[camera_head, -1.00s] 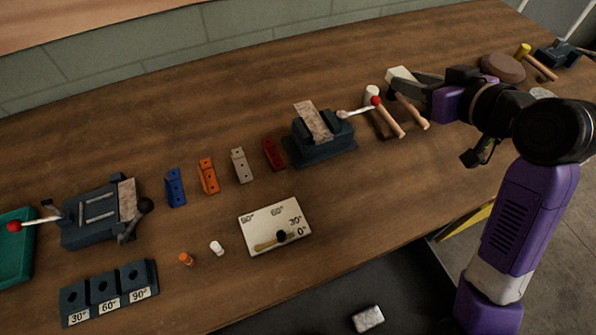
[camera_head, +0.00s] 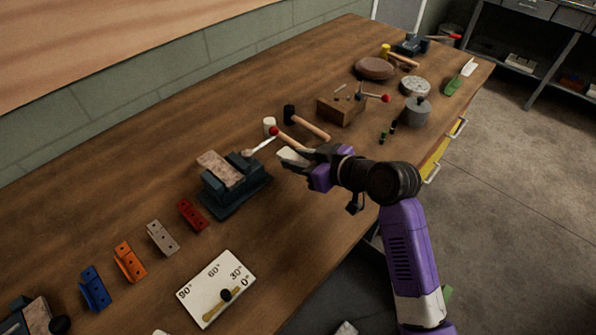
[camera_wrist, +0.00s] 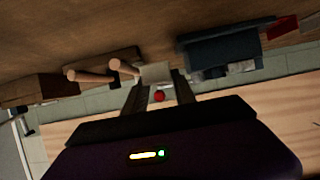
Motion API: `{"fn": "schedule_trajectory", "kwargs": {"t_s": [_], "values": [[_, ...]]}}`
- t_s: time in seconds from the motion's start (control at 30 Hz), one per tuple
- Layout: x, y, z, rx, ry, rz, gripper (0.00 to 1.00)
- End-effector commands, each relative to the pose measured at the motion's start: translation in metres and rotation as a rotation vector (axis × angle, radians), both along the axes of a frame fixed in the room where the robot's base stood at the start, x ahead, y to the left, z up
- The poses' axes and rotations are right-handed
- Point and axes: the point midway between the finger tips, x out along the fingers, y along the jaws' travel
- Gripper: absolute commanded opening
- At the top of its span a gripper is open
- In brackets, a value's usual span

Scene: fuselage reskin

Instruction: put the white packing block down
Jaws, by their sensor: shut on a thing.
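The white packing block (camera_head: 293,157) is in the jaws of my gripper (camera_head: 308,156), over the workbench (camera_head: 150,215). It is just in front of two mallets and right of a dark vise. My gripper is shut on it. In the wrist view, the white block (camera_wrist: 156,73) sits between the ends of the two fingers (camera_wrist: 157,90). I cannot tell whether its underside touches the bench or hangs above it.
The dark vise (camera_head: 236,197) stands left of my gripper. A white mallet (camera_head: 270,126) and a black mallet (camera_head: 290,113) lie behind it. A wooden block (camera_head: 340,110) and grey cylinder (camera_head: 415,112) stand to the right. Bare bench lies in front of the vise.

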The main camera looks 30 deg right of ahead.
Motion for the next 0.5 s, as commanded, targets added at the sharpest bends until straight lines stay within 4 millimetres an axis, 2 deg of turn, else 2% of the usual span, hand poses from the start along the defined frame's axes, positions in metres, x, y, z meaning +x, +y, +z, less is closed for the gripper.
{"fn": "schedule_trajectory", "kwargs": {"t_s": [0.17,0.4,0.5], "values": [[0.0,0.0,-0.011,0.001,0.0,0.0,0.0],[0.0,0.0,-0.044,0.002,0.002,-0.001,0.0],[0.0,0.0,-0.046,0.0,-0.001,-0.001,0.0]]}}
